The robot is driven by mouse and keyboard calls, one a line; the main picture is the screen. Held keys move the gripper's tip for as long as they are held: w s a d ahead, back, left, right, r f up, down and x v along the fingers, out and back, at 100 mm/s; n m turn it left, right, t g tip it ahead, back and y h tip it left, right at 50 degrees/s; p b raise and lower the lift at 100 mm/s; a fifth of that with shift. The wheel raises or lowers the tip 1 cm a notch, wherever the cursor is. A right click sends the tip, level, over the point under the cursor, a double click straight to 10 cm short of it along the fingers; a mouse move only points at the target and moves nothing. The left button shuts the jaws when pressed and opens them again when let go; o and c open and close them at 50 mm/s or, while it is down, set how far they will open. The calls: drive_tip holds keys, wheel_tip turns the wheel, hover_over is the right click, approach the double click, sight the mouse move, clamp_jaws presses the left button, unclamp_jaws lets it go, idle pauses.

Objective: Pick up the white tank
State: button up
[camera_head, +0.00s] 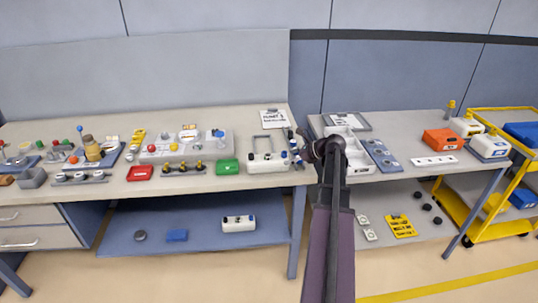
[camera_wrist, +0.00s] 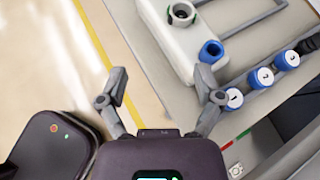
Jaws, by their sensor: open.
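A white tank (camera_head: 268,164) lies at the right front of the left bench. In the wrist view the white tank (camera_wrist: 181,48) fills the top middle, with a dark round port with green at its rim and a blue cap (camera_wrist: 211,51). A second white tank (camera_head: 238,224) sits on the shelf below. My gripper (camera_wrist: 164,93) is open and empty, its fingers spread wide. The tank's near end lies just beyond the right finger; I cannot tell whether they touch. In the head view my arm hides most of the gripper.
Blue numbered caps (camera_wrist: 262,78) stand in a row close to the right finger. A green tray (camera_head: 228,167) lies left of the tank, and a clipboard (camera_head: 274,119) behind it. A right bench holds an orange box (camera_head: 442,139); a yellow cart (camera_head: 475,217) stands at far right.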

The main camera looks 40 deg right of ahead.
drive_tip(key=d+r, duration=0.1)
drive_tip(key=s+d+r+m, duration=0.1)
drive_tip(key=d, duration=0.1)
drive_tip(key=shift+r+m+p, duration=0.2)
drive_tip(key=shift+m+p, duration=0.1)
drive_tip(key=shift+p, duration=0.05)
drive_tip(key=shift+f, duration=0.1)
drive_tip(key=b, duration=0.4)
approach(269, 158)
drive_tip(key=x, duration=0.3)
drive_tip(key=shift+w+d+f, duration=0.15)
drive_tip(key=shift+w+d, duration=0.15)
drive_tip(key=shift+w, duration=0.1)
drive_tip(key=shift+w+a+f, duration=0.2)
drive_tip(key=shift+w+a, duration=0.1)
drive_tip(key=shift+w, duration=0.25)
drive_tip(key=shift+b+x, duration=1.25)
drive_tip(key=shift+x, duration=1.35)
drive_tip(key=shift+w+r, duration=0.15)
drive_tip(key=shift+r, duration=0.05)
